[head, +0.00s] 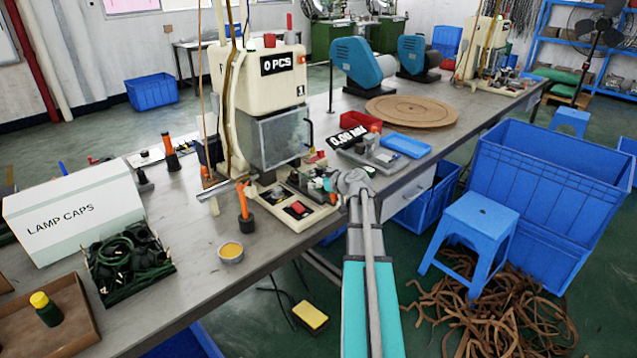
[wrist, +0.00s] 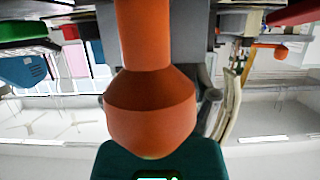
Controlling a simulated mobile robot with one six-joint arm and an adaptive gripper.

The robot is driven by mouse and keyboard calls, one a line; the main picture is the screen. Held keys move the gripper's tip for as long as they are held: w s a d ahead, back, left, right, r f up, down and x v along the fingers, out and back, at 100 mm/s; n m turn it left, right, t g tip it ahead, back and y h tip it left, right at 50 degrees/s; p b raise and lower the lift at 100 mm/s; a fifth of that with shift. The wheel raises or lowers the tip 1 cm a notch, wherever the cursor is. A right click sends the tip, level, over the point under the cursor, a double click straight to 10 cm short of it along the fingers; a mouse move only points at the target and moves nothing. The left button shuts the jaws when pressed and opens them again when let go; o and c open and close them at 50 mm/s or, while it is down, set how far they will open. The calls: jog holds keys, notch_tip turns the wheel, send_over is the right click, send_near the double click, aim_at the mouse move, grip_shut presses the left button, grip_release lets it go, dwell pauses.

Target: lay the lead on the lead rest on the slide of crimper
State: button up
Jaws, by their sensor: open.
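The crimper is probably the cream bench machine (head: 258,75) with the "0 PCS" sign, but no label names it. Low fixtures with a red part (head: 297,209) sit on a plate at its foot; I cannot tell which is the slide or lead rest. My gripper (head: 338,183) is right of that plate, small and partly hidden by my arm. It is open. The upside-down wrist view is filled by a large orange stepped part (wrist: 150,105) above a dark green body (wrist: 160,163); I cannot tell what it belongs to. I cannot make out the lead.
A black tray with dark green coils (head: 128,258) stands by the lamp caps box (head: 75,213). Orange-topped upright tools (head: 243,202) and a small cup (head: 230,251) stand on the bench. A "0.00 mm" gauge (head: 347,137) is behind my gripper. A blue stool (head: 475,219) is at right.

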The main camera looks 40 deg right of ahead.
jog(key=p+v, duration=0.4)
jog(key=v, duration=0.8)
dwell(0.6)
